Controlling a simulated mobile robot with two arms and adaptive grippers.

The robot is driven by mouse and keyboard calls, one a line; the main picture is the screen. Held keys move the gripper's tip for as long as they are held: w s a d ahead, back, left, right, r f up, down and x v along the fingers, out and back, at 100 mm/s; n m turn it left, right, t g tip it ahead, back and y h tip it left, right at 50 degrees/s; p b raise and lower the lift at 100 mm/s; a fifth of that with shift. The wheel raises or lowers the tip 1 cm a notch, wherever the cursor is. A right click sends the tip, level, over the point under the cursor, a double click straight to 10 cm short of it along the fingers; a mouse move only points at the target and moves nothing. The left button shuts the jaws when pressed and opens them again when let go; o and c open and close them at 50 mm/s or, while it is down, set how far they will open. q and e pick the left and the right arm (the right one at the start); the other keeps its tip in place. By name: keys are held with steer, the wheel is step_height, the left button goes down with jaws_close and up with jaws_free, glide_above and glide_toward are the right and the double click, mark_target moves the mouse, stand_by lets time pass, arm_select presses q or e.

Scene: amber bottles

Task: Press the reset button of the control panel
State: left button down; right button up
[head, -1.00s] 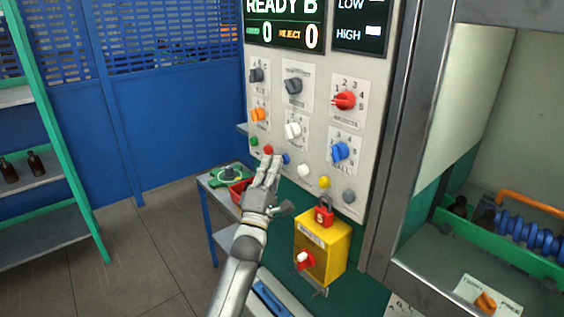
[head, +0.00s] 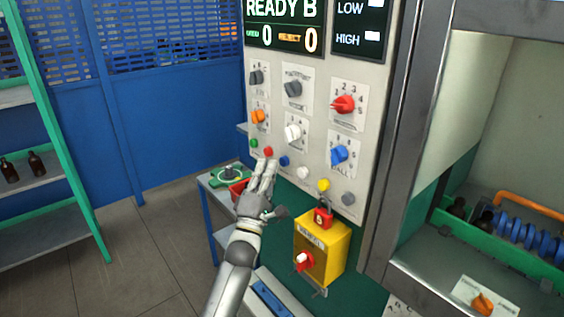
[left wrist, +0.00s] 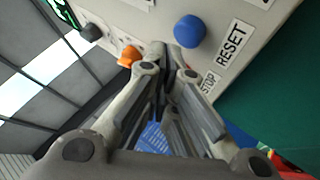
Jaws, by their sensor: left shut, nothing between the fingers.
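The control panel (head: 310,120) is an upright pale board with knobs and a row of coloured buttons along its lower part. In the left wrist view, a blue button (left wrist: 189,31) stands beside a label reading RESET (left wrist: 232,45). The same blue button (head: 284,160) shows in the head view, just right of my left fingertips. My left gripper (head: 267,163) is shut and empty, with its tips close below the red button (head: 268,151). A STOP label (left wrist: 209,83) shows right of the fingers in the left wrist view. I cannot tell whether the tips touch the panel. My right gripper is not in view.
A small table (head: 214,190) stands behind my left gripper. A grey-framed cabinet (head: 420,120) is at the right. Open floor lies at the left.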

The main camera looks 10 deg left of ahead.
arm_select(q)
steer(key=s+a+p, duration=0.1)
steer(key=s, duration=0.1)
steer(key=s+a+p, duration=0.2)
stand_by(0.3)
steer(key=shift+y, duration=0.3)
